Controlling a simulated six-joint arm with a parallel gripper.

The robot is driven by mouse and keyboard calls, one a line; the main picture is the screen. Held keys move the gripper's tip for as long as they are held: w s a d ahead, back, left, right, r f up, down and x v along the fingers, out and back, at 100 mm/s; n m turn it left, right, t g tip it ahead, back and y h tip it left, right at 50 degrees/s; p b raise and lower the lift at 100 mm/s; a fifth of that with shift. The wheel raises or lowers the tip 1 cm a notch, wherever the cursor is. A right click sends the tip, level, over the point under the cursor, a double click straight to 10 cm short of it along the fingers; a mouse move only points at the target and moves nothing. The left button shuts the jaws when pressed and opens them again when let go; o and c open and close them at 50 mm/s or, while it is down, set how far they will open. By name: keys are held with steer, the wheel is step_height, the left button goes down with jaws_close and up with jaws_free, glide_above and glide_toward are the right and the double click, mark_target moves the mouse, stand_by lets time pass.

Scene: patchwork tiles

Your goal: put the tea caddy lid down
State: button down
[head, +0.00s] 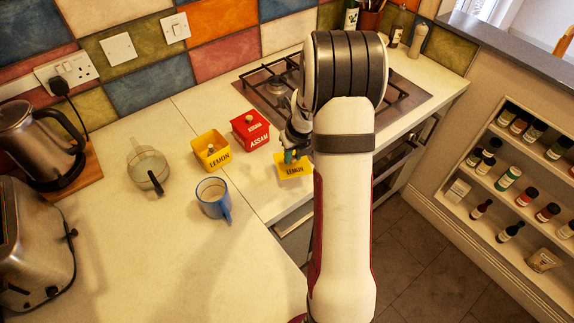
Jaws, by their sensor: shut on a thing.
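A yellow piece marked LEMON (294,171), which looks like the tea caddy lid, is at the tip of my gripper (290,155). My gripper is shut on it, over the worktop near the hob's front left corner. I cannot tell whether the piece touches the worktop. The arm hides part of it and most of the gripper. A yellow caddy marked LEMON (219,160) stands to the left, and its top looks open. A red caddy marked ASSAM (258,141) with a knobbed lid stands behind, between the two.
A glass pot (148,165) is further left, with a kettle (38,145) and toaster (32,245) beyond. The hob (268,88) lies behind my arm. The front-left worktop is clear.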

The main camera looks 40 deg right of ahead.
steer(key=x, duration=0.2)
steer(key=a+x, duration=0.1)
steer(key=x, duration=0.2)
steer(key=shift+w+f, duration=0.1)
steer(key=shift+f, duration=0.05)
steer(key=shift+f, duration=0.1)
steer(key=c, duration=0.7)
jaws_free()
